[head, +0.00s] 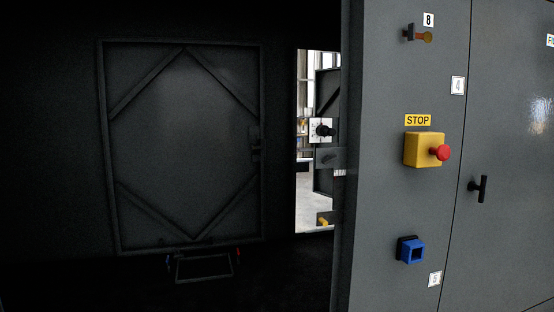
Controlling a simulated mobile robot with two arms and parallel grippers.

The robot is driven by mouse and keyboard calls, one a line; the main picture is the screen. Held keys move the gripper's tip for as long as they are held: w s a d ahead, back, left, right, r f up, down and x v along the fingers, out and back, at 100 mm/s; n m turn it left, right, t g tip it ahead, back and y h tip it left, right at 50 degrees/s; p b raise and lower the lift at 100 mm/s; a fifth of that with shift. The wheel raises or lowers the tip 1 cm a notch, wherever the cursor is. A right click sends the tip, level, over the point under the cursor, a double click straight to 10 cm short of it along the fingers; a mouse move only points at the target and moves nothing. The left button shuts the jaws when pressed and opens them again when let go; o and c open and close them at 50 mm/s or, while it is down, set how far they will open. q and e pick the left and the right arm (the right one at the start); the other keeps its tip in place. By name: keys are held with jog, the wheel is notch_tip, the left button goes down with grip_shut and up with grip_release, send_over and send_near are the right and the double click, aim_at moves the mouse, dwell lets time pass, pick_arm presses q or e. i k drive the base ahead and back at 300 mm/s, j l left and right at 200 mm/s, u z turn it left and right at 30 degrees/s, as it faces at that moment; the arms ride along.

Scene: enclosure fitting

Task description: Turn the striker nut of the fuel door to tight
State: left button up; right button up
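A grey door panel (510,150) with a black T-shaped handle (478,188) fills the right side of the head view. A white label starting with "F" (550,41) is cut off at the right edge, so I cannot tell whether this is the fuel door. I cannot make out a striker nut. A small orange-brown round-ended fitting (424,37) sticks out below the "8" label, and I cannot tell what it is. Neither of my grippers is in view.
Left is a dark interior with a framed panel (180,145) and a low dark frame (204,267). A narrow opening (304,190) shows a bright room.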

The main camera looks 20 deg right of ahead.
aim_at(328, 159)
jog(key=i+l+u, duration=0.1)
jog(key=l+u, duration=0.25)
jog(key=l, duration=0.4)
jog(key=l+u, duration=0.4)
jog(key=l, duration=0.3)
jog(key=k+l+u, duration=0.1)
jog(key=l+u, duration=0.25)
jog(key=l, duration=0.35)
